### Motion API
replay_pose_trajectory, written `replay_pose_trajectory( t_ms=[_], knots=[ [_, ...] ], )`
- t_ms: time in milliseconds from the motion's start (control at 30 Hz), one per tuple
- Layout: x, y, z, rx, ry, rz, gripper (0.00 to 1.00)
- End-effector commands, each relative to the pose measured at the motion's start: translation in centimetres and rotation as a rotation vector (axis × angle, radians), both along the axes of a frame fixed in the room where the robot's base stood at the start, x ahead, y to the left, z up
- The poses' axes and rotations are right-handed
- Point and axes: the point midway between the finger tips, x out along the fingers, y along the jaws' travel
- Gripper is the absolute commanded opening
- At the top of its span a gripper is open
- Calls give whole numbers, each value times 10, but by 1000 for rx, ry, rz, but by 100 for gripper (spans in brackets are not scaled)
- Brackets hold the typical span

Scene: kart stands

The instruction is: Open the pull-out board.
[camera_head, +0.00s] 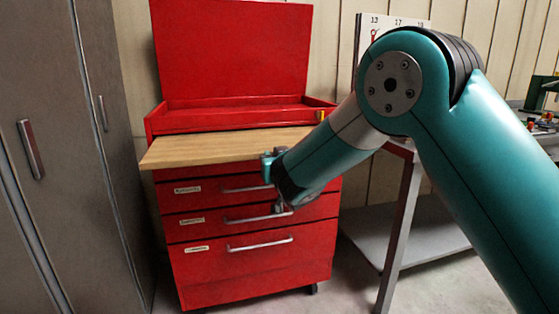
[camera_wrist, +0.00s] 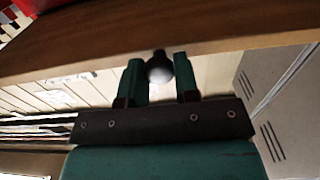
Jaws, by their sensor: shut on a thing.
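The pull-out board (camera_head: 225,146) is a light wooden slab that sticks out of the front of the red tool cabinet (camera_head: 180,235), below its top tray. In the wrist view the board (camera_wrist: 200,28) crosses the top of the picture as a brown edge. A round dark knob with a pale shine (camera_wrist: 158,68) is on that edge. My gripper (camera_wrist: 159,76) has its two teal fingers on either side of the knob and is shut on it. In the head view my gripper (camera_head: 276,180) is at the board's front right; the knob is hidden there.
Several red drawers with metal handles (camera_head: 260,245) lie below the board. The red lid (camera_head: 232,48) stands open above. A grey locker (camera_head: 60,150) is close on the left. A workbench with a lower shelf (camera_head: 400,240) stands on the right, behind my arm.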

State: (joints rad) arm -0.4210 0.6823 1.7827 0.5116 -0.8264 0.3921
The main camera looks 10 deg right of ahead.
Motion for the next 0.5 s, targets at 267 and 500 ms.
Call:
replay_pose_trajectory(
  t_ms=[267,500],
  knots=[
    [0,-1,1,-1,-1,-1,54],
    [0,-2,0,-1,0,-3,54]
  ],
)
